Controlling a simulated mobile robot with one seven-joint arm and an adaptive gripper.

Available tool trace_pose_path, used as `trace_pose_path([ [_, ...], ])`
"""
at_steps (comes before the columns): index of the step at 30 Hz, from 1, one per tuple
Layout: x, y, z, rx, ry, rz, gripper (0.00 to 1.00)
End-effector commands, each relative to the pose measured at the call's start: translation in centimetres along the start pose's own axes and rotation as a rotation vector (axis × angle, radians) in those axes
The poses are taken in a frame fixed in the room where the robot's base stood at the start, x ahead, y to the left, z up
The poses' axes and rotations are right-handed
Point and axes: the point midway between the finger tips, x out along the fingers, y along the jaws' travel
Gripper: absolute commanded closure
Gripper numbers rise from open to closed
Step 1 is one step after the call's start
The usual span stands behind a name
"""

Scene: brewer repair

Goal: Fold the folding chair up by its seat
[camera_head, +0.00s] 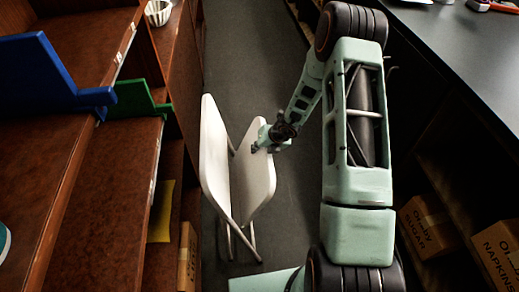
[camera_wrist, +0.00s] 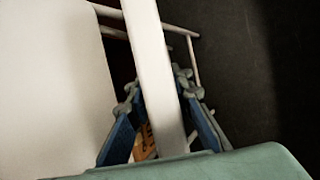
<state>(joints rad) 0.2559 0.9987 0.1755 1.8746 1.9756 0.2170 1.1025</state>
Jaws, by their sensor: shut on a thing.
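The white folding chair (camera_head: 214,160) stands on the dark floor in the aisle, left of my arm. Its seat (camera_head: 254,172) is tilted steeply up, close to the backrest, with a narrow gap between them. My gripper (camera_head: 267,143) is at the seat's upper right edge. In the wrist view, the blue-padded fingers of my gripper (camera_wrist: 165,115) lie on either side of the seat's white edge (camera_wrist: 152,60) and are shut on it. The broad white backrest (camera_wrist: 50,90) fills the left of that view. Thin chair legs show below the seat in the head view.
Wooden shelves (camera_head: 95,190) with blue (camera_head: 50,75) and green (camera_head: 135,100) brackets stand close on the left. A dark counter (camera_head: 460,50) with boxes (camera_head: 430,225) beneath it runs along the right. The aisle floor (camera_head: 245,55) beyond the chair is clear.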

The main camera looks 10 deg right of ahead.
Motion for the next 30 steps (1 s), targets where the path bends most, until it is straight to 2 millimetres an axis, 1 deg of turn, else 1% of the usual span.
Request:
trace_pose_path([
  [1, 0.08, -0.64, -0.45, -0.002, 0.009, -0.013, 1.00],
  [16, 0.13, -0.71, -0.66, 0.000, 0.012, -0.014, 1.00],
  [17, 0.13, -0.72, -0.67, 0.000, 0.013, -0.014, 0.78],
  [20, 0.13, -0.62, -0.60, 0.001, 0.011, -0.011, 0.67],
  [21, 0.12, -0.55, -0.54, 0.000, 0.010, -0.010, 0.65],
  [30, -0.09, -0.21, -0.22, 0.000, 0.004, -0.004, 0.65],
])
